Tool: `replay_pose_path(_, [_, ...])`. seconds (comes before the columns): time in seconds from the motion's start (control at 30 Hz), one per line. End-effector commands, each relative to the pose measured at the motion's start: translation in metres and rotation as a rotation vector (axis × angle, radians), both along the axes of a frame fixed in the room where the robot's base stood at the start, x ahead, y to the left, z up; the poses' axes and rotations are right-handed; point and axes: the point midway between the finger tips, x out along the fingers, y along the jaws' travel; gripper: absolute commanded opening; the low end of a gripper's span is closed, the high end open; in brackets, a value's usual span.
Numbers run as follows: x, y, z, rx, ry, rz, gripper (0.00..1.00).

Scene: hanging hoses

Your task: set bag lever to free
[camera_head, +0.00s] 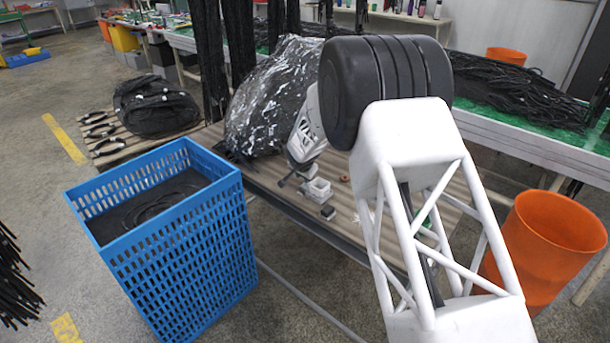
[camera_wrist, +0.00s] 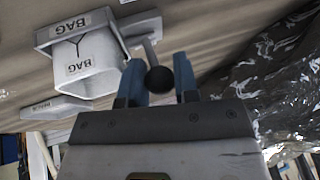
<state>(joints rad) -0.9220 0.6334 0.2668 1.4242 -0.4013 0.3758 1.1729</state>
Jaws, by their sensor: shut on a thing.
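A light grey fixture (camera_wrist: 95,62) with two "BAG" labels fills the upper left of the wrist view. A grey lever arm (camera_wrist: 150,50) runs from its side and ends in a dark round knob (camera_wrist: 159,80). My gripper (camera_wrist: 158,84) has its two blue-grey fingers on either side of the knob and is shut on the lever. In the head view the fixture (camera_head: 318,190) is small on the slatted table, with my gripper (camera_head: 286,181) at its left. The lever's setting cannot be read from these views.
A shiny dark plastic bag (camera_head: 265,95) stands on the slatted table behind my gripper; it also shows at right in the wrist view (camera_wrist: 275,85). A blue crate (camera_head: 180,245) stands in front at left. An orange bin (camera_head: 550,245) stands at right. Black hoses (camera_head: 210,60) hang behind.

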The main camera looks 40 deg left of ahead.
Motion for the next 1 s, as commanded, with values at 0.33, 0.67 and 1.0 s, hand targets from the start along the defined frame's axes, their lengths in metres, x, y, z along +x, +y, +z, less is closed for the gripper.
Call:
replay_pose_path(0.33, [-0.006, 0.000, 0.000, 0.001, -0.105, 0.002, 0.00])
replay_pose_path(0.67, [-0.012, 0.000, -0.003, 0.000, -0.198, 0.001, 0.00])
replay_pose_path(1.0, [-0.014, 0.000, -0.005, 0.000, -0.253, 0.001, 0.00])
